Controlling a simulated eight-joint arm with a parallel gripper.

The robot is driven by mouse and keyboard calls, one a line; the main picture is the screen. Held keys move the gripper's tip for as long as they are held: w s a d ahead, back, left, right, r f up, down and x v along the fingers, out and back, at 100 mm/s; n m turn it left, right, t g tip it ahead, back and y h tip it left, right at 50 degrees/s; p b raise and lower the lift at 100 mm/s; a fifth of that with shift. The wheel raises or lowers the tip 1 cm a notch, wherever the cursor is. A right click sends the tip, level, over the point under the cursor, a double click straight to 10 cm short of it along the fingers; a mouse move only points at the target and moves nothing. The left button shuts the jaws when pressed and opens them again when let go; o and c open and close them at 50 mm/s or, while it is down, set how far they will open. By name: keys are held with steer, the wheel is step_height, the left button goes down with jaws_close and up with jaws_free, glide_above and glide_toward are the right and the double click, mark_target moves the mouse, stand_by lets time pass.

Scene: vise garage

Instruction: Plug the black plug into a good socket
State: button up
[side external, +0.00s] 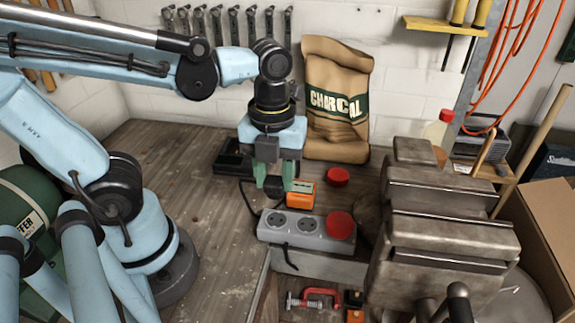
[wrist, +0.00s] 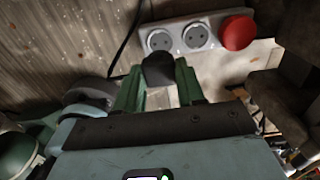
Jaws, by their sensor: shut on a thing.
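My gripper (side external: 274,184), with green fingers, is shut on the black plug (wrist: 157,68). It holds the plug behind and just left of the white power strip (side external: 292,237), apart from it. The strip shows a left round socket (side external: 277,219) and a middle round socket (side external: 308,224); a red round cap (side external: 340,225) covers its right end. In the wrist view the plug is just below the left socket (wrist: 159,40), with the middle socket (wrist: 195,37) and red cap (wrist: 238,33) to the right. The plug's front is partly hidden.
An orange box (side external: 300,195) stands close to the right of my gripper. Another red cap (side external: 337,177) lies behind it. A large metal vise (side external: 440,230) is right of the strip. A charcoal bag (side external: 335,100) leans on the wall. The bench at left is mostly clear.

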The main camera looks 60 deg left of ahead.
mark_target(275, 180)
steer(key=shift+f, duration=2.85)
steer(key=shift+f, duration=0.65)
steer(key=o, duration=1.1)
steer(key=shift+c, duration=0.2)
steer(key=shift+r, duration=0.1)
steer(key=shift+r, duration=5.95)
